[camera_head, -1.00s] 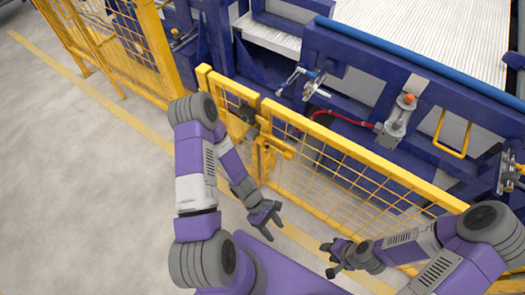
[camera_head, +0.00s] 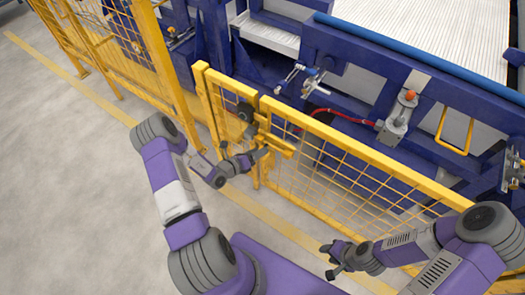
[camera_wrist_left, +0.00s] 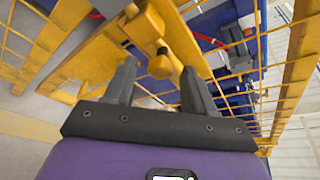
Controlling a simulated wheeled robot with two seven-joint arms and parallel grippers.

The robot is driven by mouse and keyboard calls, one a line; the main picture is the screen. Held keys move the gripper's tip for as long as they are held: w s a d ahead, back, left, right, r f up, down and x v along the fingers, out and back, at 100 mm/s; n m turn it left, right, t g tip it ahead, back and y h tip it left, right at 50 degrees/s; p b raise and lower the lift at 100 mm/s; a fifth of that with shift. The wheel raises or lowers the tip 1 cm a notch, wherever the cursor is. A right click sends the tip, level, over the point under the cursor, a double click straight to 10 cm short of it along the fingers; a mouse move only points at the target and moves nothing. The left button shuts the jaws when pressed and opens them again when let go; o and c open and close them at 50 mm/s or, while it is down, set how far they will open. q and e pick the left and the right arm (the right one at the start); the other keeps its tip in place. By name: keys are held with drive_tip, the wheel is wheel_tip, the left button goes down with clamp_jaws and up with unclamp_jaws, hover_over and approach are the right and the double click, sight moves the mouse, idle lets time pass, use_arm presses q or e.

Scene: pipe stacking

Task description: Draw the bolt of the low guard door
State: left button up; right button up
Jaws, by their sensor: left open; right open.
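The low yellow mesh guard (camera_head: 345,143) runs across the middle of the head view, with a joint between a narrow left panel and a long right one. The yellow bolt (camera_head: 279,146) sits at this joint, near the top rail. My left gripper (camera_head: 262,155) is open at the bolt, partly overlapping it in the head view. In the left wrist view, the bolt's round yellow knob (camera_wrist_left: 160,66) shows between the two spread fingers, and the fingers are not closed on it. My right gripper (camera_head: 332,262) is open and empty, low in front of the long panel.
A dark box (camera_head: 245,112) is fixed beside the joint. Behind the guard stands a blue machine frame (camera_head: 355,95) with a red hose (camera_head: 345,117) and a grey device with an orange top (camera_head: 398,118). A tall yellow fence (camera_head: 110,50) stands at left. The floor at left is clear.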

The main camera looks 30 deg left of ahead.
use_arm(q)
drive_tip(key=shift+x, duration=1.5)
clamp_jaws()
